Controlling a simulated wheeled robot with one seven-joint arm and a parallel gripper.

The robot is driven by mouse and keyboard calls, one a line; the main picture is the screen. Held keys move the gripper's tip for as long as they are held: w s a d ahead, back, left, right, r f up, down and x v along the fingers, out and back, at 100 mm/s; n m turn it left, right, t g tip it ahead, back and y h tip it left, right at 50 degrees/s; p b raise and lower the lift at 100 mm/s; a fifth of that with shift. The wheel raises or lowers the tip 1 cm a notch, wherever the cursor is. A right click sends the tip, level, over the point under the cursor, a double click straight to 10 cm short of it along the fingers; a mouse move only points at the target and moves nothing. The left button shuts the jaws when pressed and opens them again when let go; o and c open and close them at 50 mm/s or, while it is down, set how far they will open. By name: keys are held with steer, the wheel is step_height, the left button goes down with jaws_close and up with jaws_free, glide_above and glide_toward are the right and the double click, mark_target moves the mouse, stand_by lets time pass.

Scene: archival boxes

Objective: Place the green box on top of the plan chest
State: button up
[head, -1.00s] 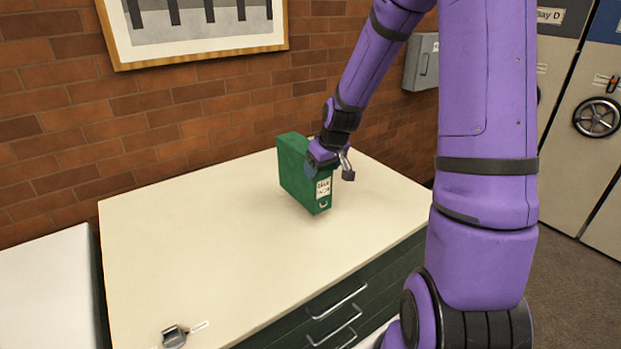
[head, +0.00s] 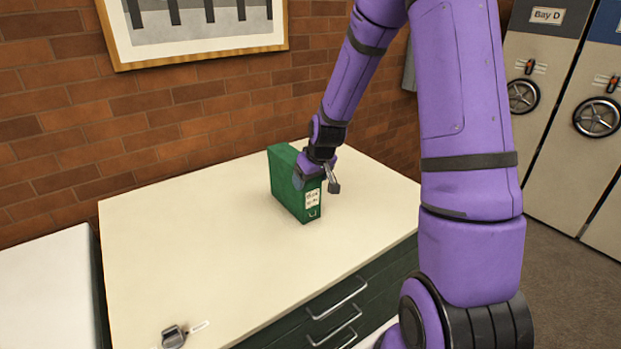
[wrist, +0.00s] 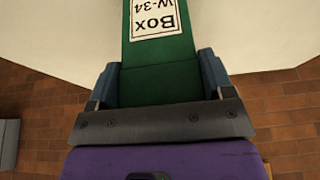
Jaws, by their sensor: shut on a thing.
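The green box (head: 284,187) is upright at the plan chest's (head: 180,240) pale top, toward its back right part. Its white label faces the front. Its base looks to be on or very close to the top; I cannot tell if it touches. My gripper (head: 318,172) is shut on the box's upper part from the right. In the wrist view the green box (wrist: 158,85) sits between the two blue-grey fingers (wrist: 158,82), with the label reading "Box W-34". The far finger is mostly hidden in the head view.
A small grey object (head: 174,337) lies at the chest's front left corner. A white surface (head: 48,285) stands to the left. A brick wall (head: 60,140) with a framed picture (head: 195,25) is behind. Grey bay cabinets (head: 545,140) stand at the right.

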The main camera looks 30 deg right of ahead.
steer(key=o, duration=1.7)
steer(key=shift+f, duration=0.1)
steer(key=shift+o, duration=0.2)
steer(key=s+a+r, duration=0.4)
steer(key=s+r, duration=0.4)
steer(key=r, duration=0.3)
steer(key=s+a+r, duration=0.4)
steer(key=s+r, duration=0.3)
steer(key=r, duration=0.4)
steer(key=s+a+r, duration=0.1)
steer(key=s+r, duration=0.1)
steer(key=s, duration=0.5)
steer(key=s+a+r, duration=0.2)
steer(key=s, duration=0.6)
steer(key=shift+r+t, duration=0.2)
steer(key=shift+t, duration=0.1)
